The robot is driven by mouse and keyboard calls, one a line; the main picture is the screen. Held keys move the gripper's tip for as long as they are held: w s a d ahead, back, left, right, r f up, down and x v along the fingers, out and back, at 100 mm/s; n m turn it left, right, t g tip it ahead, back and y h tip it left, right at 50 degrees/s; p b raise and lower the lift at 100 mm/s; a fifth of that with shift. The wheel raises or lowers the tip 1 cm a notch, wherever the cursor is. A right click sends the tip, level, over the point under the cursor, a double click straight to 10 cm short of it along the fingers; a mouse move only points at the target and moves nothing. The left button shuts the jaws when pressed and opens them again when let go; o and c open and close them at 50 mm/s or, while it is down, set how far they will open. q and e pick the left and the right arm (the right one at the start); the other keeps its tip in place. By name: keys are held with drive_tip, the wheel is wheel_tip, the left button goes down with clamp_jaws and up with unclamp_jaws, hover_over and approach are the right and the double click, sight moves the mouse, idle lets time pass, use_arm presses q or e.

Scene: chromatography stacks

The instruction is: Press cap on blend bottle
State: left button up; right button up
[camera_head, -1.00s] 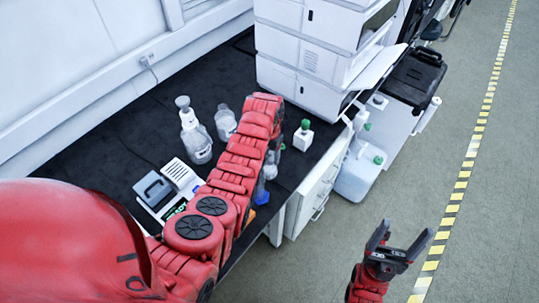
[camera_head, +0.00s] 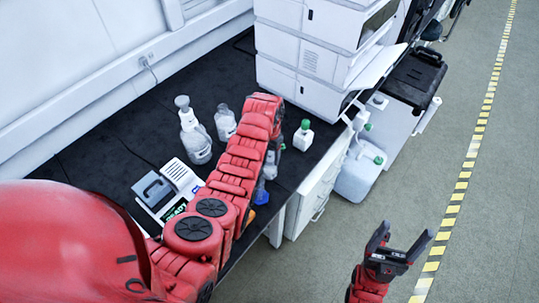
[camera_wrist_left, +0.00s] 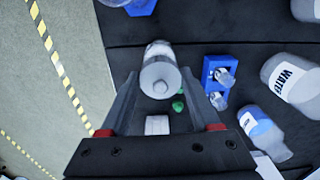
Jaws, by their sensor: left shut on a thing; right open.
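In the left wrist view my left gripper (camera_wrist_left: 160,100) is shut on a pale grey, bottle-like thing (camera_wrist_left: 158,58) with a small round top that points at the camera. I cannot tell whether its cap is fully seated. My right gripper (camera_head: 405,232) is open and empty over the floor, clear of the bench.
On the dark bench (camera_head: 95,155) stand a tall pump bottle (camera_head: 194,137), a smaller bottle (camera_head: 225,122), a green-capped bottle (camera_head: 303,136) and a small device (camera_head: 154,189). A white instrument stack (camera_head: 309,67) rises behind. In the wrist view a blue rack (camera_wrist_left: 210,68) and a WATER bottle (camera_wrist_left: 289,82) lie right.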

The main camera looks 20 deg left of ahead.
idle(0.7)
use_arm(q)
drive_tip(key=o, duration=1.5)
drive_tip(key=shift+o, duration=0.3)
drive_tip(key=shift+r, duration=0.15)
drive_tip(key=shift+r, duration=1.05)
drive_tip(key=shift+r+p, duration=0.7)
drive_tip(key=shift+r, duration=1.6)
clamp_jaws()
